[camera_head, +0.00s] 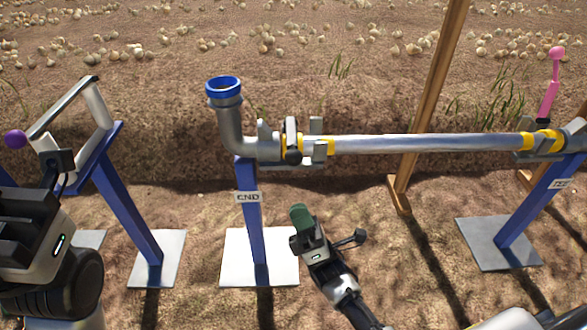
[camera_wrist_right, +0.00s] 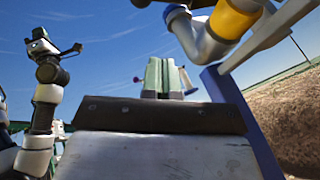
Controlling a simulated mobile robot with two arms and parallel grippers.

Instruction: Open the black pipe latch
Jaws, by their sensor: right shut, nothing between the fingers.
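The black pipe latch (camera_head: 291,141) sits across the yellow-banded joint at the left end of the long grey pipe (camera_head: 420,144), above the END post; its rounded black end hangs at the front. My right gripper (camera_head: 301,216) is shut and empty, its green fingertips below and in front of the latch, apart from it. The fingertips also show in the right wrist view (camera_wrist_right: 166,76), below and left of a yellow-banded pipe part (camera_wrist_right: 234,18). My left arm (camera_head: 40,235) is at the left in the head view; its fingers are not clear.
A grey elbow with a blue rim (camera_head: 223,87) rises left of the latch. The blue END post (camera_head: 251,225) stands on a white plate. A wooden pole (camera_head: 428,100) stands behind the pipe. A pink-handled lever (camera_head: 549,95) is at right, a purple ball (camera_head: 14,139) at left.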

